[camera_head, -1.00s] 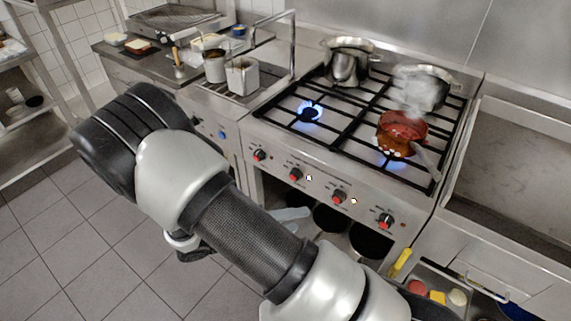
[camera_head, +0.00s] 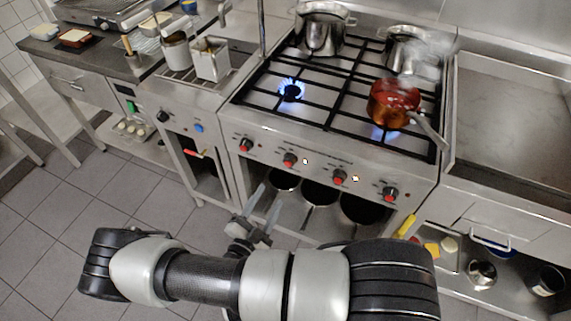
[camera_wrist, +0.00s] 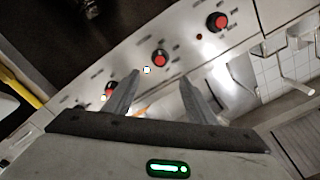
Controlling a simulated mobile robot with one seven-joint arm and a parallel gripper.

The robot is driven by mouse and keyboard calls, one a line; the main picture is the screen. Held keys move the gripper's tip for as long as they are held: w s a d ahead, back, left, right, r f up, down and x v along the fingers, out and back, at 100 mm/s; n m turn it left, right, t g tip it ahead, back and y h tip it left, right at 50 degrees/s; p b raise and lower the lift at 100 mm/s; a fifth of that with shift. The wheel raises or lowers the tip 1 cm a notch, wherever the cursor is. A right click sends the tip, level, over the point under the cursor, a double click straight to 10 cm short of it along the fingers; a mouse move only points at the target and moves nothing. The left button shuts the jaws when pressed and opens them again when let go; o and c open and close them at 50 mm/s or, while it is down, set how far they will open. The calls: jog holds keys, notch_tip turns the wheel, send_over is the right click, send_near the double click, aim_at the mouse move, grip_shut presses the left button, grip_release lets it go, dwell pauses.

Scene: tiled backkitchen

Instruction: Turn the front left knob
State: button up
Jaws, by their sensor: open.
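The stove front has a row of red-centred knobs. In the head view these are the leftmost knob (camera_head: 246,144), the second knob (camera_head: 290,160), the third knob (camera_head: 339,177) and the rightmost knob (camera_head: 390,194). My gripper (camera_head: 269,194) is open and empty, below the panel near the two left knobs. In the wrist view, the second knob (camera_wrist: 160,58) shows between and just beyond the open fingertips (camera_wrist: 159,76), apart from them. The leftmost knob (camera_wrist: 218,22) is up and right there. The third knob (camera_wrist: 110,90) is partly hidden by a finger.
A blue flame (camera_head: 291,90) burns on the front left burner. A red pot (camera_head: 394,103) steams at front right, its handle reaching the stove edge. Metal pots (camera_head: 320,32) stand behind. A fryer (camera_head: 211,62) is at left; an open shelf with dark pans lies below the panel.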

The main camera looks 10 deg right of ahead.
aim_at(287, 165)
jog(key=p+x, duration=0.1)
jog(key=x, duration=1.3)
jog(key=shift+w+d+p, duration=0.1)
jog(key=shift+w+p, duration=0.1)
jog(key=shift+p, duration=0.1)
jog(key=c, duration=1)
jog(key=shift+c, duration=0.2)
